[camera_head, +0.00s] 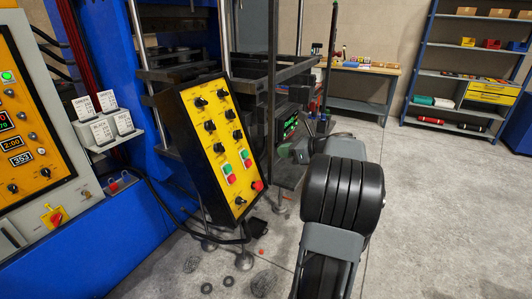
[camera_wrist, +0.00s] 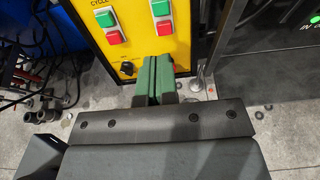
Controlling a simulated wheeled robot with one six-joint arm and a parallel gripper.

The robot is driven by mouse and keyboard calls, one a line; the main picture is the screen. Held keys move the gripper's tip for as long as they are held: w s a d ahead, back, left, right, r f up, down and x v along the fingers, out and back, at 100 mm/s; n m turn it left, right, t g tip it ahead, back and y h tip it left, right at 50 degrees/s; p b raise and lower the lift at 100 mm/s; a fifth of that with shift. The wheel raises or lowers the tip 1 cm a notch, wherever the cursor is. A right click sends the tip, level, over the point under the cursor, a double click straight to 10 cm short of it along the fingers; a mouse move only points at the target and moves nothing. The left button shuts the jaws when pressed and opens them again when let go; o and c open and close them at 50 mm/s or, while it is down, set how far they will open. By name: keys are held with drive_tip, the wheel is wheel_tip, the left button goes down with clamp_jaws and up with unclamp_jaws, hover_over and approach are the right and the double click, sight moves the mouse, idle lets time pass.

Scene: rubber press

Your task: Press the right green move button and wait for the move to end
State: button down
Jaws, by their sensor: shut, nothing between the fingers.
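The yellow control panel (camera_head: 216,133) in a dark frame stands tilted at the centre-left in the head view. Its right green button (camera_head: 244,154) sits above a red button (camera_head: 247,163). In the wrist view the right green button (camera_wrist: 161,7) is at the top edge, above its red button (camera_wrist: 164,28). The left green button (camera_wrist: 105,18) is beside them. My gripper (camera_wrist: 155,61) is shut and empty, its green fingers pointing at the panel below the right red button. The fingers cover part of the panel's lower right. I cannot tell whether they touch it.
A black knob (camera_wrist: 127,68) is left of my fingertips. A red knob (camera_head: 257,186) sits at the panel's lower right. The grey metal press frame (camera_head: 272,100) stands behind. Cables hang at the left in the wrist view.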

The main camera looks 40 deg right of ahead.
sight(246, 154)
drive_tip(key=p+x, duration=0.1)
drive_tip(key=x, duration=1.2)
drive_tip(key=shift+w+a+p, duration=0.1)
drive_tip(key=shift+a+p, duration=0.05)
drive_tip(key=shift+p, duration=0.15)
